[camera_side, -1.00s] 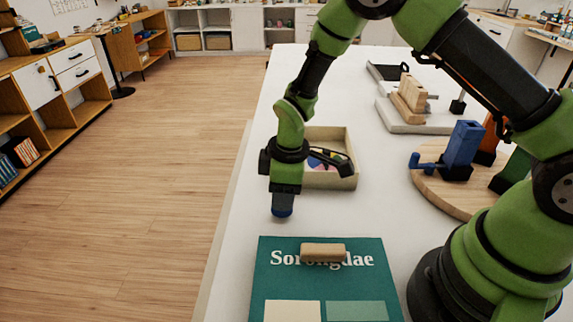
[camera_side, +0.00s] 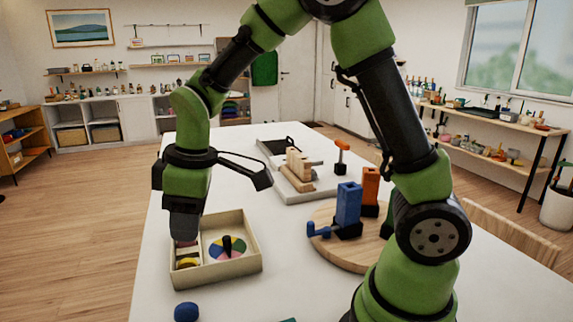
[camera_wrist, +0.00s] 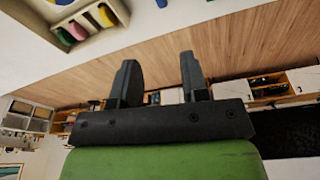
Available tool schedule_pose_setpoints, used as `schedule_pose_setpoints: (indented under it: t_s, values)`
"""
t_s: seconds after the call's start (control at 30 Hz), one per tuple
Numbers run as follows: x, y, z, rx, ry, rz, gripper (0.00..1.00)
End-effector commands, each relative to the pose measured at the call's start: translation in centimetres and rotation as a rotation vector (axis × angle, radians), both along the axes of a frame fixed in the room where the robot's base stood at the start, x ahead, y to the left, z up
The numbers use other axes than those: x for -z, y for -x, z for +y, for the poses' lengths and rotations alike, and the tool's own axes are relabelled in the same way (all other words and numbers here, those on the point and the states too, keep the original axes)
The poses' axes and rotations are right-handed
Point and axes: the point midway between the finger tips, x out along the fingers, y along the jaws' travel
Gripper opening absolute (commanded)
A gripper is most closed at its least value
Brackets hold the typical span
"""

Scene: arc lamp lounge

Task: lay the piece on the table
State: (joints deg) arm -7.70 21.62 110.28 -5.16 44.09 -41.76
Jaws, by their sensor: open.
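The blue piece (camera_side: 186,312) rests on the white table (camera_side: 300,290) at the bottom of the side view, in front of the cream box. A bit of blue also shows at the top edge of the wrist view (camera_wrist: 162,3). My gripper (camera_side: 184,236) points down and hangs in front of the box's left part, apart from the piece. In the wrist view my gripper (camera_wrist: 158,65) has its two dark fingers spread, with nothing between them.
The cream box (camera_side: 240,268) holds a coloured disc and other coloured pieces. A round wooden board (camera_side: 340,254) with blue and orange pieces stands to its right. A grey tray with wooden blocks (camera_side: 298,168) lies farther back.

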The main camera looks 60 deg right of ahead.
Motion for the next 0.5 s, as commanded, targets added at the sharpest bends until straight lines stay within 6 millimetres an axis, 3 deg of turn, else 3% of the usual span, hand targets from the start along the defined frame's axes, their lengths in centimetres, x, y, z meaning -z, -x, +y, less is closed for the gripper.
schedule_pose_setpoints:
  t_s: [0.03, 0.2, 0.33, 0.5]
  values:
    - [-2.2, 1.0, -0.4, 0.073, -0.025, -0.040, 0.41]
    - [-7.4, 5.7, -1.6, 0.346, -0.131, -0.135, 0.41]
    - [-9.9, 9.7, -2.2, 0.541, -0.229, -0.203, 0.41]
    - [-11.1, 14.0, -2.5, 0.744, -0.353, -0.267, 0.41]
